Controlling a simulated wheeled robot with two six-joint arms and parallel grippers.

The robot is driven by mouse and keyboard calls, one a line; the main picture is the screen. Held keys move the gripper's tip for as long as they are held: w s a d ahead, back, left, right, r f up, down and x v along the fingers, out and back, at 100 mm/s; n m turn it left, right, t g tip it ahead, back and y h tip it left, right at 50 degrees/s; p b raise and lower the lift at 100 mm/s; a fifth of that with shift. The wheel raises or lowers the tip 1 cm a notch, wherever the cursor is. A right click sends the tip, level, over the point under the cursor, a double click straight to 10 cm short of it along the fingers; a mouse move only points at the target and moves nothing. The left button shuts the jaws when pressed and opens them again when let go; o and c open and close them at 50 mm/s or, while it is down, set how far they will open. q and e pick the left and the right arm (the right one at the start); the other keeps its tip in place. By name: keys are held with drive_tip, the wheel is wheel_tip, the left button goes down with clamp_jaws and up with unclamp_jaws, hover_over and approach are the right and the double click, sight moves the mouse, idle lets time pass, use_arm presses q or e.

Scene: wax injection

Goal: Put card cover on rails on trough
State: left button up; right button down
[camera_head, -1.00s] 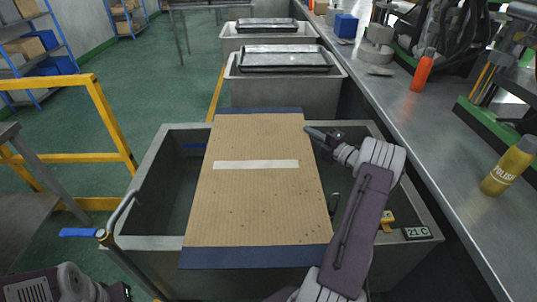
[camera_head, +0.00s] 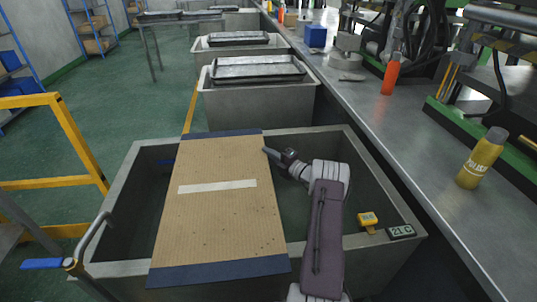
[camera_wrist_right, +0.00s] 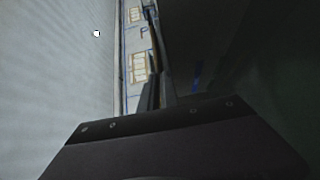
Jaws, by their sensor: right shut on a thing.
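The card cover (camera_head: 215,220) is a flat brown corrugated sheet with a pale strip across it and dark blue bands at its near and far ends. It lies lengthwise over the grey trough (camera_head: 402,240), its ends at about the far and near rims. Gaps show to its left and right. I cannot tell whether it touches the rims, and I cannot make out the rails. My right gripper (camera_head: 268,152) is shut on the cover's right edge near the far end. In the right wrist view the cover (camera_wrist_right: 55,70) is a pale surface on the left. My left gripper is out of view.
A metal bench (camera_head: 400,130) with an orange bottle (camera_head: 391,76) and a yellow bottle (camera_head: 482,160) runs along the right. A yellow railing (camera_head: 75,140) and a blue-handled lever (camera_head: 42,264) stand left. More troughs (camera_head: 260,108) stand behind.

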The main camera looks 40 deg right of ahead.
drive_tip(key=shift+f, duration=0.15)
drive_tip(key=c, duration=1.6)
unclamp_jaws()
drive_tip(key=s+d+p, duration=0.1)
drive_tip(key=s+d, duration=0.1)
drive_tip(key=s, duration=1)
drive_tip(key=shift+w+d, duration=0.1)
